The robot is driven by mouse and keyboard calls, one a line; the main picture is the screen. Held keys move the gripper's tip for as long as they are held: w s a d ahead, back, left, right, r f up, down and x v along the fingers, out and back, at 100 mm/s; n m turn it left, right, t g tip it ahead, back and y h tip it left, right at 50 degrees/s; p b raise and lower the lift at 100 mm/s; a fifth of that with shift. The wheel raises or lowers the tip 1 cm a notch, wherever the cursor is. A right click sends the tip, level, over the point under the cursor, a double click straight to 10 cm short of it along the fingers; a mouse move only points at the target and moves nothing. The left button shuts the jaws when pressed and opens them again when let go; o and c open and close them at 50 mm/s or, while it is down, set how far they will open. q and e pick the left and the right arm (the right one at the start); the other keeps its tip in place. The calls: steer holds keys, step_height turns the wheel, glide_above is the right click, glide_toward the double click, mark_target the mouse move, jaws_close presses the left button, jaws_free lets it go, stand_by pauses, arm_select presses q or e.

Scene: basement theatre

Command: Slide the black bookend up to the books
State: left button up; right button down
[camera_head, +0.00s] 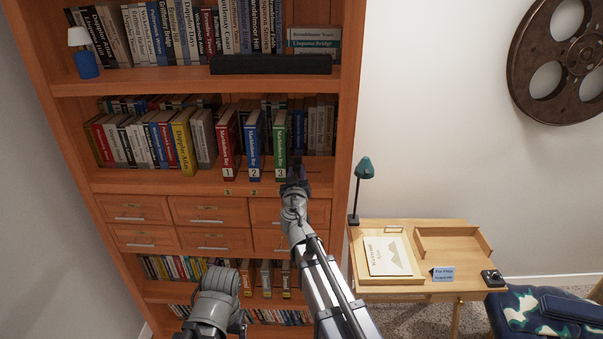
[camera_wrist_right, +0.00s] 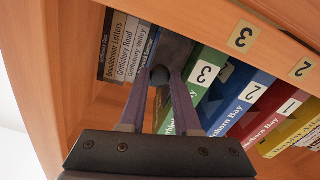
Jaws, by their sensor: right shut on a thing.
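The black bookend (camera_wrist_right: 174,47) shows in the right wrist view as a dark upright plate with a round knob, beside the green book numbered 3 (camera_wrist_right: 205,78). My right gripper (camera_wrist_right: 158,80) is shut on the bookend at its knob. In the head view my right gripper (camera_head: 294,175) is at the middle shelf, at the right of green book 3 (camera_head: 280,145), and mostly covers the bookend. Blue book 2 (camera_head: 254,145) and red book 1 (camera_head: 228,145) stand upright to its left. I cannot tell whether bookend and green book touch.
Grey books (camera_wrist_right: 122,45) stand behind the bookend. The bookcase's right side panel (camera_head: 345,130) bounds the shelf, with some bare shelf (camera_head: 320,170) before it. Yellow book (camera_head: 184,143) stands further left. A desk (camera_head: 430,285) with a green lamp (camera_head: 364,168) stands at right.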

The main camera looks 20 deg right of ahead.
steer(key=c, duration=0.6)
jaws_free()
steer(key=shift+c, duration=0.2)
